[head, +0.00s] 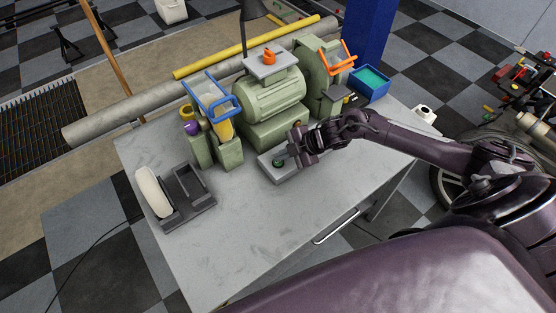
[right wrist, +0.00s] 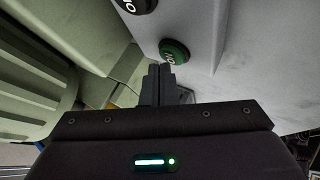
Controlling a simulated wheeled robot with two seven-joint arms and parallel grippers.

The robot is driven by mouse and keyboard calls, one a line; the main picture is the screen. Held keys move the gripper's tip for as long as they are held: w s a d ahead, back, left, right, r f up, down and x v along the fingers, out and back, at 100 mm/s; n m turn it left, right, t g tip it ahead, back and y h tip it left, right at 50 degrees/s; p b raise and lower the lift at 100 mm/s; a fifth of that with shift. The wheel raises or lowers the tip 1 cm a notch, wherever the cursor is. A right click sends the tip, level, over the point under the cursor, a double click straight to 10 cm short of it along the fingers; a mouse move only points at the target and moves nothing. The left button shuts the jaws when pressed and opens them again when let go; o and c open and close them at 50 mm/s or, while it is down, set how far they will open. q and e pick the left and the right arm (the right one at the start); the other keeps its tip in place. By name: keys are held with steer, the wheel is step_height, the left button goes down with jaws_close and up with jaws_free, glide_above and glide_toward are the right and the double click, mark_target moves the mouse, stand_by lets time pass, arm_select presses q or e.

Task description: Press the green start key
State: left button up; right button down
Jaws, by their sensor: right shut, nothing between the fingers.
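The green start key (head: 279,163) is a round button on a light grey control box (head: 286,176) at the front of the green machine. It shows large in the right wrist view (right wrist: 174,50), with white lettering. A black round key (right wrist: 136,4) sits beside it at the top edge of that view. My right gripper (head: 292,149) is over the box, close to the green key. Its fingers (right wrist: 160,72) are together and empty, with the tips just beside the green key in the picture. I cannot tell whether they touch it. My left gripper is not in view.
The green grinder-like machine (head: 274,95) stands behind the box on the grey workbench (head: 240,235). A blue bin (head: 369,86) is at the back right. The bench front is clear.

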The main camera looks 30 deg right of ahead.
mark_target(282, 162)
steer(key=shift+f, duration=0.1)
stand_by(0.4)
steer(key=shift+f+b, duration=0.4)
steer(key=shift+r+p, duration=0.4)
steer(key=shift+r, duration=0.05)
step_height(282, 162, up, 6)
steer(key=p, duration=0.5)
stand_by(0.6)
